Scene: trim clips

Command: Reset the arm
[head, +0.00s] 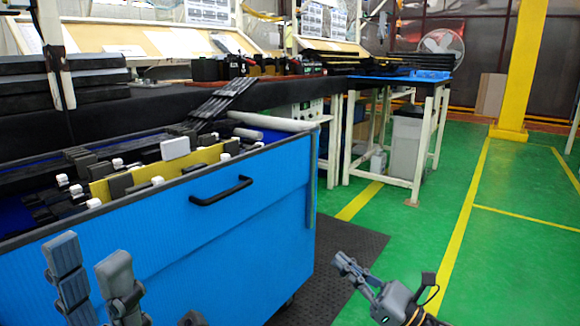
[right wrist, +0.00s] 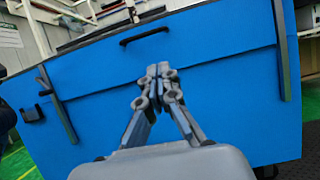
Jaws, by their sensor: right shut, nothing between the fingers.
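My left gripper (head: 88,262) is at the lower left of the head view, in front of the blue cart (head: 215,225). Its two fingers stand apart with nothing visible between them. My right gripper (head: 343,260) is at the lower middle of the head view, to the right of the cart and above the dark floor mat. In the right wrist view its fingertips (right wrist: 160,72) meet, shut and empty, with the blue cart wall (right wrist: 220,75) behind them. Neither gripper visibly holds anything.
The cart holds dark trim strips, white clips and a yellow strip (head: 205,156), with a black handle (head: 222,191) on its side. A dark mat (head: 345,260) lies beside it. A white-legged table (head: 416,165) stands behind. Green floor (head: 510,250) at right is clear.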

